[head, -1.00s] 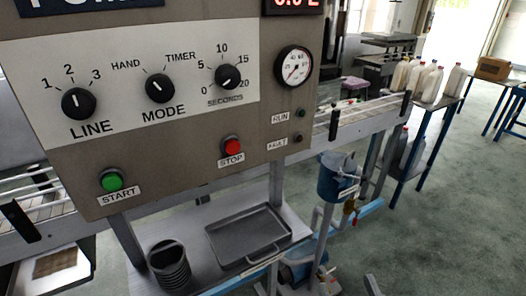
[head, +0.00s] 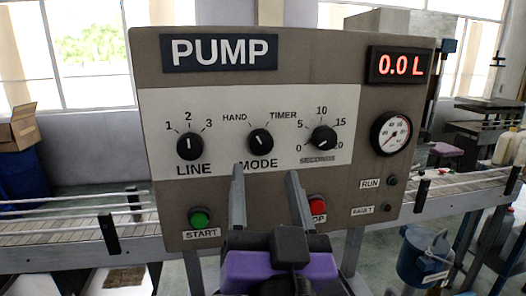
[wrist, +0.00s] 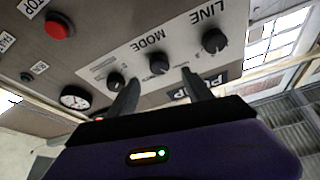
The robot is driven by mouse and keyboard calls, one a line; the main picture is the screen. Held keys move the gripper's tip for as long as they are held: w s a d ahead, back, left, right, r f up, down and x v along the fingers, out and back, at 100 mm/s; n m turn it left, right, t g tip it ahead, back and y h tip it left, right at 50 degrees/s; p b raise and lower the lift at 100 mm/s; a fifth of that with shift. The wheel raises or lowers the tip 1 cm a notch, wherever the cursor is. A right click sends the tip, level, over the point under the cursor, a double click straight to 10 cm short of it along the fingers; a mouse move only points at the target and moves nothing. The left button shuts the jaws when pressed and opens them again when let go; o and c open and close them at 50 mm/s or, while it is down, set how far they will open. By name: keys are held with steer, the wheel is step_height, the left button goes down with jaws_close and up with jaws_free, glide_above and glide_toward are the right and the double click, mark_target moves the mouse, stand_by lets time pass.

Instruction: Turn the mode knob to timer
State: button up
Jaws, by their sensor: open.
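The MODE knob (head: 260,141) is a round black dial on the pump panel's white plate, between the HAND and TIMER labels. Its white mark leans up and left, toward HAND. My gripper (head: 266,171) is open and empty in front of the panel, its two grey fingers reaching up beside the MODE lettering, just below the knob in the head view. In the wrist view, the MODE knob (wrist: 159,63) appears just past and between the fingertips (wrist: 160,78). No contact is visible.
The LINE knob (head: 190,146) and SECONDS knob (head: 323,139) flank it. Below are the green START button (head: 200,218) and the red STOP button (head: 317,206), partly covered by my gripper. The display (head: 400,65) reads 0.0 L. A gauge (head: 390,133) is at the right.

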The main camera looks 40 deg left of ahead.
mark_target(262, 146)
steer(key=p+x, duration=0.1)
steer(key=x, duration=0.5)
steer(key=shift+w+a+p, duration=0.2)
steer(key=shift+w+p, duration=0.05)
steer(key=shift+p, duration=0.15)
jaws_close()
